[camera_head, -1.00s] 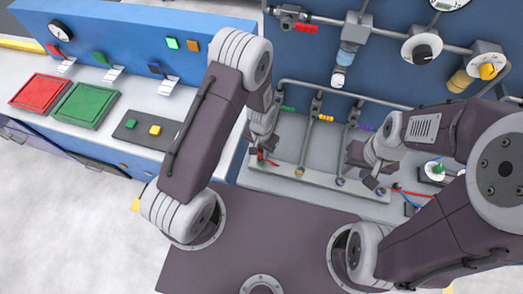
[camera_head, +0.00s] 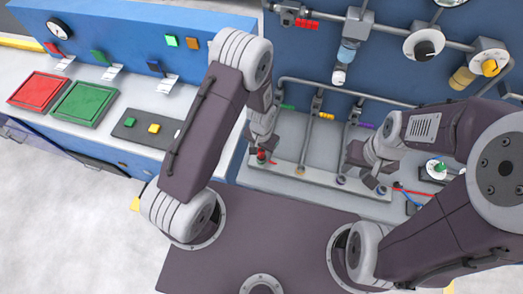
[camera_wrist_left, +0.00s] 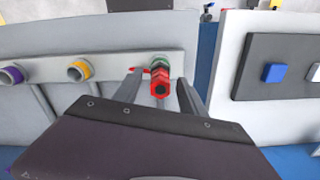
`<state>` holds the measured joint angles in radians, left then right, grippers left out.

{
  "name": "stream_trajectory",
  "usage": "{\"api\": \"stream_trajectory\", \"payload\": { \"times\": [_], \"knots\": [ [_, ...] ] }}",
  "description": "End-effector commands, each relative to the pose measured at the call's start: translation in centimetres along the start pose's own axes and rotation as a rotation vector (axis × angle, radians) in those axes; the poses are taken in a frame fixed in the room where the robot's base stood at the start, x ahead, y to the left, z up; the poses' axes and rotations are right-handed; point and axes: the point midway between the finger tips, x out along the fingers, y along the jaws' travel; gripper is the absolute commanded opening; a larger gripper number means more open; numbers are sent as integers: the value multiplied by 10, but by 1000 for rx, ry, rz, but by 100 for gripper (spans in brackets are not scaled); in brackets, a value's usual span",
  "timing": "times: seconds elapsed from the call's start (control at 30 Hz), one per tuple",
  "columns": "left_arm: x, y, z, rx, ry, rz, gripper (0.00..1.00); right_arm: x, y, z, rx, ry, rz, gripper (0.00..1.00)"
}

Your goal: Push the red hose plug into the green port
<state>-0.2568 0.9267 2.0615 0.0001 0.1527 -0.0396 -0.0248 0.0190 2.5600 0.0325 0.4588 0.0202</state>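The red hose plug (camera_wrist_left: 160,87) sits end-on in the green port (camera_wrist_left: 159,62) in the left wrist view, lined up with it. How deep it sits cannot be told. In the head view the plug (camera_head: 262,157) shows just below my left gripper (camera_head: 262,143). That gripper's fingers (camera_wrist_left: 159,79) are apart, one on each side of the plug, with a visible gap on the right. My right gripper (camera_head: 368,174) hangs over the right part of the port rail; its fingers are too small to read.
The pale port rail (camera_head: 318,178) also bears a yellow port (camera_wrist_left: 79,70) and a purple port (camera_wrist_left: 12,75). Pipes and valves stand behind. A red tray (camera_head: 38,91), a green tray (camera_head: 86,103) and a button panel (camera_head: 143,131) lie left. A red line (camera_head: 412,192) lies right.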

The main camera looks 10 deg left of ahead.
Motion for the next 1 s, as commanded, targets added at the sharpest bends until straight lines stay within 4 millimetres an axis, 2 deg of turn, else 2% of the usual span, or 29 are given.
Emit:
{"api": "stream_trajectory", "payload": {
  "times": [0.13, 0.23, 0.5, 0.63, 0.77, 1.0],
  "knots": [
    [-1, 0, 0, 0, 0, 0, 49, 0, 0, 0, 0, 0, 0, 36],
    [-9, 0, -1, 0, 2, 0, 49, 2, 0, 0, 0, 0, 0, 36],
    [-62, 0, -2, 0, 6, 0, 49, 11, 0, 1, 0, 0, 0, 36],
    [-82, 0, -1, 0, 3, 0, 49, 12, 0, 1, 0, 0, 0, 36],
    [-90, 0, 0, 0, 1, 0, 49, 13, 0, 1, 0, 0, 0, 36],
    [-91, 0, 0, 0, 0, 0, 49, 12, 0, 1, 0, 0, 0, 36]
  ]
}}
